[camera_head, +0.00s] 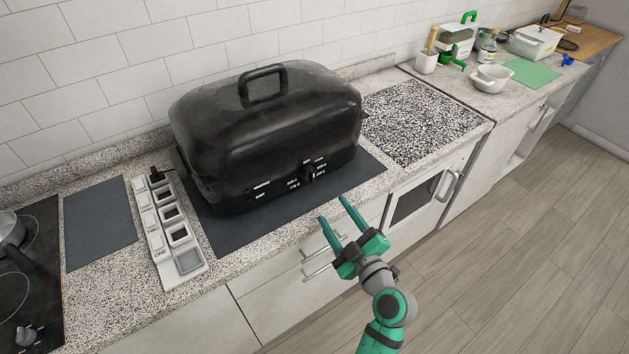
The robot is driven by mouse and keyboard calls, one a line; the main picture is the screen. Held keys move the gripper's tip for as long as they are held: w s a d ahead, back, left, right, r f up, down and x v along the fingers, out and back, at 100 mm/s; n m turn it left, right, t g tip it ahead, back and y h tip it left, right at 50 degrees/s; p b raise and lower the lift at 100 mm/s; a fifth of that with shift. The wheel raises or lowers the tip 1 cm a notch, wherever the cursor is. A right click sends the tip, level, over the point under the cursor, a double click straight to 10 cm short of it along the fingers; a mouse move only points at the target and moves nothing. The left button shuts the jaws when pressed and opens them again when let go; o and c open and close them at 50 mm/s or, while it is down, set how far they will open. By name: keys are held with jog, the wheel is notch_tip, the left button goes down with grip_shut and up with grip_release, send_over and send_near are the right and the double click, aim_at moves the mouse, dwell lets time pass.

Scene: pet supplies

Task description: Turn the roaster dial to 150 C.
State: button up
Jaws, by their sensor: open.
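The black roaster (262,125) stands on a dark mat on the counter, its lid closed with a loop handle on top. Its dial (308,173) is a small dark knob on the lower front, with white markings around it. The markings are too small to read, so I cannot tell the dial's setting. My gripper (331,207) is open and empty, with green fingers pointing up toward the counter's front edge. It is below and slightly right of the dial in the picture, apart from it.
A white switch strip (167,232) lies left of the roaster, with a dark mat (99,222) and cooktop (30,265) further left. A speckled board (425,120) lies right of the roaster. Bowls (490,79) and containers stand at the far right. Drawer handles (320,268) stick out below the counter.

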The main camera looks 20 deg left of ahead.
aim_at(312, 179)
jog(key=shift+n+y, duration=0.4)
jog(key=shift+n, duration=0.2)
jog(key=x, duration=0.3)
jog(key=r+x, duration=0.1)
jog(key=x, duration=0.6)
jog(key=shift+w+a+r, duration=0.1)
jog(key=shift+a+r, duration=0.15)
jog(key=shift+r, duration=0.05)
jog(key=shift+w+a, duration=0.2)
jog(key=shift+a, duration=0.25)
jog(key=shift+c, duration=0.6)
jog(key=shift+w, duration=0.1)
jog(key=c, duration=0.9)
